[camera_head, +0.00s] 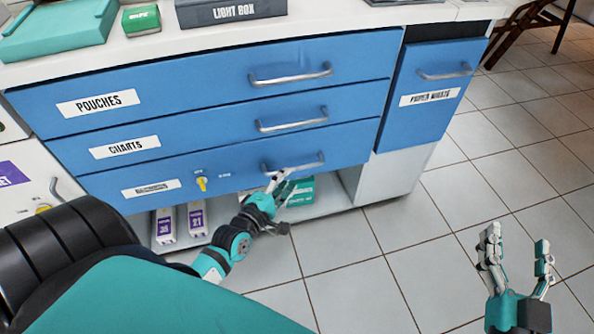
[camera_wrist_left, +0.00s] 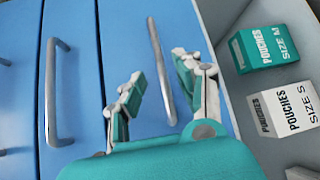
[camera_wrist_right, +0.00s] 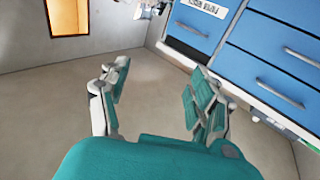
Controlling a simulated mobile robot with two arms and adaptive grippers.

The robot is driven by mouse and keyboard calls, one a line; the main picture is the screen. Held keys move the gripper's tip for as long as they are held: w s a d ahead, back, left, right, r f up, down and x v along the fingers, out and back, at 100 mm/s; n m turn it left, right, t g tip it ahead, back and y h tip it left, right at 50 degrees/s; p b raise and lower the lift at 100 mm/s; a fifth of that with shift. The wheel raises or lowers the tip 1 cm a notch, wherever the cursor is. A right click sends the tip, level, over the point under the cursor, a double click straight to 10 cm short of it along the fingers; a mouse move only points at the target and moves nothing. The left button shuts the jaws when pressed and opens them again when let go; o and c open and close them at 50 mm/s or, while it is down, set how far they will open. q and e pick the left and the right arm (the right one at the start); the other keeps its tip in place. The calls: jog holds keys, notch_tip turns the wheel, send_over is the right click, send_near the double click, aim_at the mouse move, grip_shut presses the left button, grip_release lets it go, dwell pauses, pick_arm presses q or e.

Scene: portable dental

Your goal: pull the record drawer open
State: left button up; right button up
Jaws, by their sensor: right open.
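The blue drawer unit has three stacked drawers, all looking shut. The top is labelled POUCHES and the middle CHARTS (camera_head: 235,131). The bottom drawer (camera_head: 225,178) has a small label (camera_head: 151,188) I cannot read and a yellow key (camera_head: 201,184). None reads as record. My left gripper (camera_head: 281,176) is at the bottom drawer's bar handle (camera_head: 308,163). In the left wrist view its fingers are apart, one either side of the handle (camera_wrist_left: 155,52); contact is unclear. My right gripper (camera_head: 517,262) is open and empty, over the floor right of the unit.
Boxes stand on the open shelf below the drawers, including purple-labelled ones (camera_head: 197,217) and a teal pouches box (camera_wrist_left: 264,48). A blue bin front (camera_head: 430,112) with its own handle is to the right. Tiled floor (camera_head: 375,285) is clear in front.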

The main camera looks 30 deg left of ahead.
aim_at(296, 168)
pick_arm(q)
jog(key=w, duration=0.3)
jog(key=w+f+b, duration=0.1)
jog(key=w, duration=0.1)
jog(key=shift+w+a, duration=0.15)
jog(key=shift+w, duration=0.4)
pick_arm(e)
notch_tip(296, 168, up, 7)
jog(key=s+t+y, duration=0.1)
jog(key=s+t, duration=0.1)
jog(key=t, duration=0.2)
jog(key=shift+a+f+t+y, duration=0.15)
jog(key=shift+a+t+y, duration=0.1)
jog(key=shift+t+y, duration=0.05)
pick_arm(q)
grip_shut()
pick_arm(e)
jog(key=shift+w, duration=0.1)
pick_arm(q)
jog(key=shift+r, duration=0.1)
